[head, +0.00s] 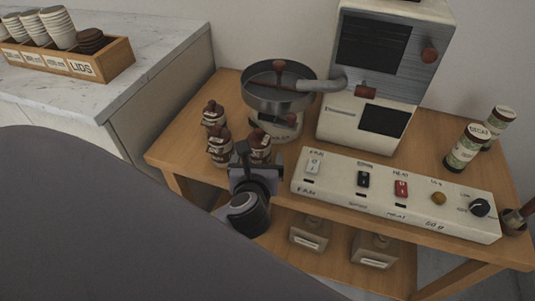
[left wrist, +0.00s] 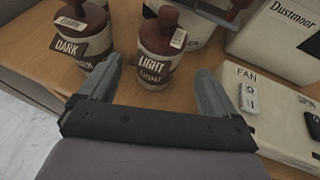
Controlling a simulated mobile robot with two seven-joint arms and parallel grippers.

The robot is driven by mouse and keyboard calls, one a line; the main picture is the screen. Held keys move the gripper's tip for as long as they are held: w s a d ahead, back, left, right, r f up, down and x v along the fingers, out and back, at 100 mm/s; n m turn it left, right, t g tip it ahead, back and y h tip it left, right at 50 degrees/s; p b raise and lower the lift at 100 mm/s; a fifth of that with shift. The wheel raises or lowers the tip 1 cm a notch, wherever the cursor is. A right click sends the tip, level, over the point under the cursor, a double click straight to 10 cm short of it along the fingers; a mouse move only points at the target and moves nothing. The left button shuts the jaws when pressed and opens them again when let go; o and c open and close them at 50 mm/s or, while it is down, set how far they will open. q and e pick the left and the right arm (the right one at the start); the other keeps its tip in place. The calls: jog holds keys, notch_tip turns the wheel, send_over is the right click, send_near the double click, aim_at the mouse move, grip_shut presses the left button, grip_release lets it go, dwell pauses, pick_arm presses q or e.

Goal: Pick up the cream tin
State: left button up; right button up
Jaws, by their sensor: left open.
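No label that I can read says cream. Two beige boxy containers, left (head: 309,234) and right (head: 375,248), are on the lower shelf. My left gripper (head: 259,163) is open and empty at the cart's front left. In the left wrist view its fingers (left wrist: 156,88) are spread in front of a brown bottle marked LIGHT (left wrist: 163,45), apart from it. My right gripper is not in view.
A bottle marked DARK (left wrist: 85,35) stands left of LIGHT. A round metal pan (head: 279,95), a cream roaster (head: 335,115) and a long switch panel (head: 330,185) fill the cart top (head: 165,150). A lids box (head: 105,65) sits on the left counter.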

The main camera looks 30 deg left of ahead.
pick_arm(q)
jog(key=x, duration=0.2)
jog(key=b+x, duration=0.1)
jog(key=x, duration=0.4)
jog(key=shift+s+f, duration=0.2)
jog(key=shift+f, duration=0.05)
jog(key=c, duration=1.3)
